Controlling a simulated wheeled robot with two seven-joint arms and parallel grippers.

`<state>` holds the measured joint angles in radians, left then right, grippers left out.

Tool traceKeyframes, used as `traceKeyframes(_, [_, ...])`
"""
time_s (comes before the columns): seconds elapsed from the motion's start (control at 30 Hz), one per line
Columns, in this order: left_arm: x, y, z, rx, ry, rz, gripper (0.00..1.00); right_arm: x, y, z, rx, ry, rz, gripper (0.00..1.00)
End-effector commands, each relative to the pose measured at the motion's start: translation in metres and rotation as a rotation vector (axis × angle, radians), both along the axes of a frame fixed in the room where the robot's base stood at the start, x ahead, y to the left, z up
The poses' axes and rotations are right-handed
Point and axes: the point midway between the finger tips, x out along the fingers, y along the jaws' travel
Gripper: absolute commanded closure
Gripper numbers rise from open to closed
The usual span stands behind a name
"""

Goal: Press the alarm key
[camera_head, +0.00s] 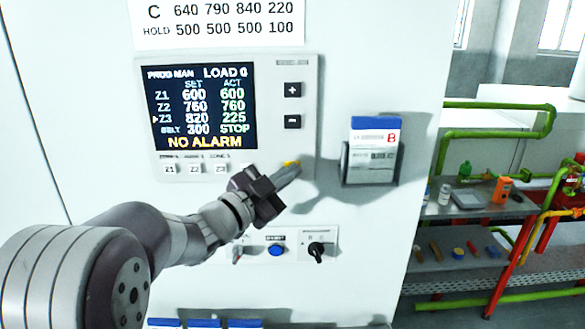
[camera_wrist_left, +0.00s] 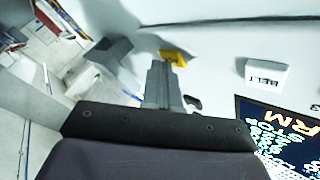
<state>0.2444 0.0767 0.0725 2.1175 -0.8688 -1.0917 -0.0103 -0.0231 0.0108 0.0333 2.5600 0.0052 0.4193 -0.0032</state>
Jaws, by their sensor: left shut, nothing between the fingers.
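A control panel (camera_head: 310,115) is on the white cabinet front, and its screen (camera_head: 200,108) reads NO ALARM at the bottom. A yellow key (camera_head: 288,163), which appears to be the alarm key, shows just above my left gripper (camera_head: 297,170); the fingers partly hide it. In the left wrist view the yellow key (camera_wrist_left: 173,56) lies just beyond the fingertips of my left gripper (camera_wrist_left: 172,64). The gripper is shut and empty, and I cannot tell whether it touches the key. My right gripper is not in view.
White keys Z1 (camera_head: 169,169), Z2 (camera_head: 195,168) and Z3 (camera_head: 220,167) are left of the gripper. The BELT key (camera_wrist_left: 265,76) shows in the wrist view. A card holder (camera_head: 372,165) juts out at right. A blue button (camera_head: 276,250) and black rotary switch (camera_head: 317,250) are below.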

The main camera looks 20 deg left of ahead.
Motion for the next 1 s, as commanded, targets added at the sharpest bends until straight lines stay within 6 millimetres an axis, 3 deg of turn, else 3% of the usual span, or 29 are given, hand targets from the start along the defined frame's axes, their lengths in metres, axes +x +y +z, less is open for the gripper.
traceKeyframes(0.7, [-0.017,-0.005,-0.001,-0.001,0.0,0.0,1.0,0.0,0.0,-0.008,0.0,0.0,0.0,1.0])
traceKeyframes(1.0, [-0.044,-0.013,-0.002,0.0,-0.001,-0.001,1.0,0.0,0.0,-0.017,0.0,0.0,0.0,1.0])
